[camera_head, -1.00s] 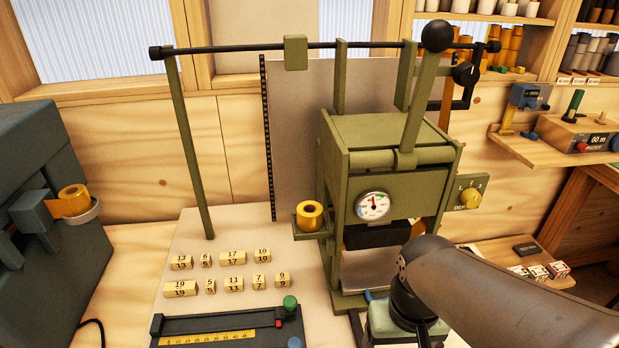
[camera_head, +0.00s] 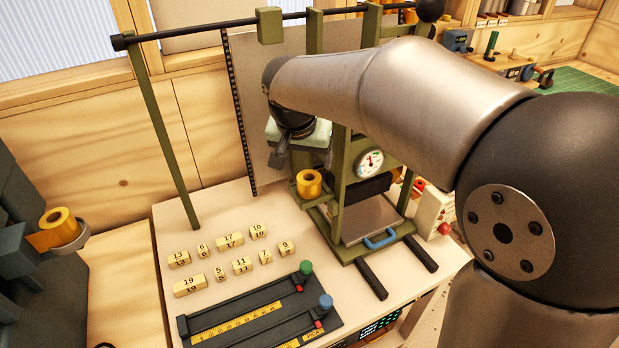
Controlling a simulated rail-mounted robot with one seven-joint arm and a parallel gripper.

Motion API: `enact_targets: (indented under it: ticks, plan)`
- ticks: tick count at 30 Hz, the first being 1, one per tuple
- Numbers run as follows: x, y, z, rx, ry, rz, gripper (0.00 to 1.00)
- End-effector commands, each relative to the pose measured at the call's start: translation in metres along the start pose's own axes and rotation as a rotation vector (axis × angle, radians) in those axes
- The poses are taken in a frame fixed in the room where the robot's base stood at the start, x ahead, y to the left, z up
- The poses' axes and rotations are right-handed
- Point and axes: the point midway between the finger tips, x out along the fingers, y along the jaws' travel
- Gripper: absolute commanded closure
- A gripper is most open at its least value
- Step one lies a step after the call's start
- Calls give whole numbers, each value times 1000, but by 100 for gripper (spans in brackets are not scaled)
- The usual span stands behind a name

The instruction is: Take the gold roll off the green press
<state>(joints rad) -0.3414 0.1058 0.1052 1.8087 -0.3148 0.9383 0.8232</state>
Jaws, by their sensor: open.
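The gold roll (camera_head: 309,183) sits upright on a small green side shelf at the left of the green press (camera_head: 341,212). My gripper (camera_head: 279,160) is above and slightly left of the roll, apart from it as far as I can see. It is open, with nothing visible between its fingers. My arm hides much of the press's upper body, but its dial, lower plate and blue handle show.
Another gold roll (camera_head: 58,226) sits on a dark machine (camera_head: 20,270) at the far left. Several numbered blocks (camera_head: 192,284) stand on the pale table, behind a slide ruler unit (camera_head: 258,312). A grey panel (camera_head: 250,110) stands behind my gripper.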

Motion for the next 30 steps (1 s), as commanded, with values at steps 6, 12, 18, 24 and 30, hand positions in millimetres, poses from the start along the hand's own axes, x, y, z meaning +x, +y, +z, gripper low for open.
enact_targets:
  ticks: [6, 12, 18, 24, 30]
  plan:
    - [37, 0, 0, -2, -2, 1, 24]
    - [50, 0, 1, -1, -2, 1, 24]
    - [77, 2, 4, -2, -4, 2, 24]
    - [98, 2, 4, -1, -1, 0, 24]
    - [99, 2, 4, -1, 0, -1, 24]
